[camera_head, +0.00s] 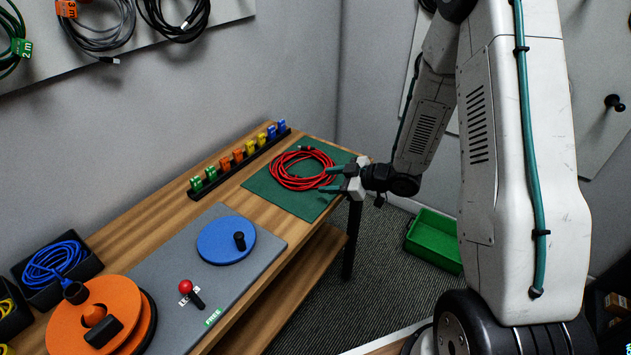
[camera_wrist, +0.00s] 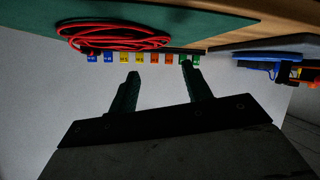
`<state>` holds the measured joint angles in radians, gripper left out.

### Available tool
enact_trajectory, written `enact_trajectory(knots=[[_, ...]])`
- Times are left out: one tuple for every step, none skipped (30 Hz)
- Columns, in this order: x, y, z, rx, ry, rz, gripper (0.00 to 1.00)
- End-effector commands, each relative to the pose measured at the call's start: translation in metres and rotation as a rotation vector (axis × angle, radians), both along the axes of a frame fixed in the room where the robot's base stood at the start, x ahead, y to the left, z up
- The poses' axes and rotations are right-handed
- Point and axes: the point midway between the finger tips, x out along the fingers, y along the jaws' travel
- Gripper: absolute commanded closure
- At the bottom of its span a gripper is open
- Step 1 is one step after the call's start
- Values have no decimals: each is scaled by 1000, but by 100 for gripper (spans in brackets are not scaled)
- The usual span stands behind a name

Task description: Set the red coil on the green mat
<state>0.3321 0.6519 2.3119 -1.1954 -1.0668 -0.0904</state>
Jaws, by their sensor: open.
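The red coil (camera_head: 301,168) lies flat on the green mat (camera_head: 262,187) at the far end of the wooden table. The wrist view also shows the red coil (camera_wrist: 112,37) on the green mat (camera_wrist: 215,20), near the top of the picture. My gripper (camera_head: 328,181) is at the right edge of the mat, beside the coil in the head view. Its fingers are apart with nothing between them, and they also show in the wrist view (camera_wrist: 160,85). I cannot tell whether a fingertip touches the coil.
A rack of coloured tags (camera_head: 238,158) stands behind the mat. A grey board with a blue disc (camera_head: 220,243), a red-knobbed lever (camera_head: 186,287) and an orange reel (camera_head: 75,320) fills the near table. A blue coil (camera_head: 55,262) sits in a black bin. A green crate (camera_head: 434,240) is on the floor.

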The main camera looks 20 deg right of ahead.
Motion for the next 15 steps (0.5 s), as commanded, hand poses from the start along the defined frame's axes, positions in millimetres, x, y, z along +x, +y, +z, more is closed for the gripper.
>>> enact_trajectory(knots=[[-5, -6, 4, 0, -1, -3, 51], [-7, -8, 5, 0, -1, -3, 51], [-10, -10, 7, 0, -1, -2, 51], [-11, -12, 8, 0, 0, -1, 51], [-13, -13, 9, 0, 0, -1, 51], [-14, -14, 9, 0, 0, -1, 51], [-15, -15, 10, 0, 0, -1, 51], [-15, -15, 10, 0, 0, -1, 51], [-16, -16, 10, 0, 0, -1, 51], [-15, -16, 11, -4, 0, -2, 51], [-14, -16, 12, -11, 0, -7, 51], [-12, -18, 15, -27, 2, -17, 51], [-10, -20, 18, -45, 5, -29, 51], [-7, -22, 23, -69, 7, -45, 51], [-3, -27, 30, -109, 15, -76, 51]])
